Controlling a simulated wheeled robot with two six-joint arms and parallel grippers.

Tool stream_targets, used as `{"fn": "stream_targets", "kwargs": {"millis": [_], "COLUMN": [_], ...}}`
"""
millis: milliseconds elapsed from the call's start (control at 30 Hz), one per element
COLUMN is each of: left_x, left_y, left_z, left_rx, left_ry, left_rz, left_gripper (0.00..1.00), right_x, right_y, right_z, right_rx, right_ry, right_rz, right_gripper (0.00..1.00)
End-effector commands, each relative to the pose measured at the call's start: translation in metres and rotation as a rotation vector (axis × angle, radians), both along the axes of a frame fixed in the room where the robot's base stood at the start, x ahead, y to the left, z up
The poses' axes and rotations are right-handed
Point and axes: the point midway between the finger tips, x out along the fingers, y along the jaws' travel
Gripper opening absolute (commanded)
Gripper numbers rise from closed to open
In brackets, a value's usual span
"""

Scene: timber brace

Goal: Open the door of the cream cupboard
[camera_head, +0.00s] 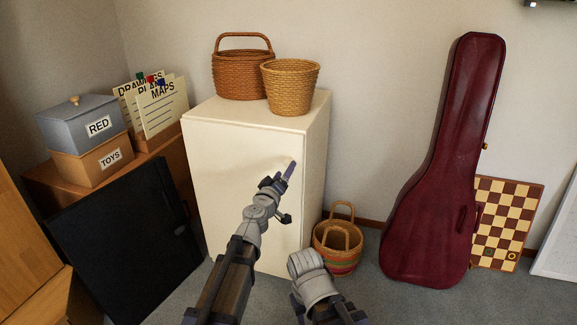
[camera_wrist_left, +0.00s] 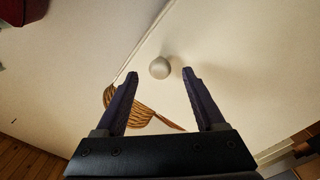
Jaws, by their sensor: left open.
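The cream cupboard (camera_head: 230,150) stands against the wall in the head view, its front door closed. My left gripper (camera_head: 286,170) is in front of the upper right part of the door. In the left wrist view a round pale knob (camera_wrist_left: 159,68) lies at the mouth of my left gripper (camera_wrist_left: 160,76), between the lines of the two fingers. The fingers are open and apart from the knob. In the head view the knob is hard to make out against the cream door. A part of my right arm shows low in the middle, but its gripper does not.
Two wicker baskets (camera_head: 242,75) stand on the cupboard. A striped basket (camera_head: 337,240) sits on the floor at its right, near a dark red instrument case (camera_head: 440,170). A black panel (camera_head: 125,245) leans at the left, before a shelf with boxes (camera_head: 85,125).

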Motion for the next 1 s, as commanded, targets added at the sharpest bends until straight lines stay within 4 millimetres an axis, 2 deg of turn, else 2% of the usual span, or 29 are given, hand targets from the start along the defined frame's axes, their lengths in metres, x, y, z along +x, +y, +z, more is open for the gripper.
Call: {"fn": "stream_targets", "kwargs": {"millis": [33, 233, 567, 1000], "left_x": [0.012, 0.04, 0.045, 0.045], "left_y": [-0.004, -0.013, -0.015, -0.015], "left_z": [0.0, 0.0, 0.0, 0.0], "left_rx": [0.0, 0.0, 0.0, 0.0], "left_ry": [0.0, 0.001, 0.001, 0.001], "left_rz": [0.0, -0.001, -0.001, -0.001], "left_gripper": [0.71, 0.71, 0.71, 0.24], "right_x": [0.0, 0.0, 0.0, 0.0], "right_y": [0.0, 0.0, 0.0, 0.0], "right_z": [0.0, 0.0, 0.0, 0.0], "right_rx": [0.0, 0.0, 0.0, 0.0], "right_ry": [0.0, 0.0, 0.0, 0.0], "right_rz": [0.0, 0.0, 0.0, 0.0], "right_gripper": [0.5, 0.5, 0.5, 0.5]}}
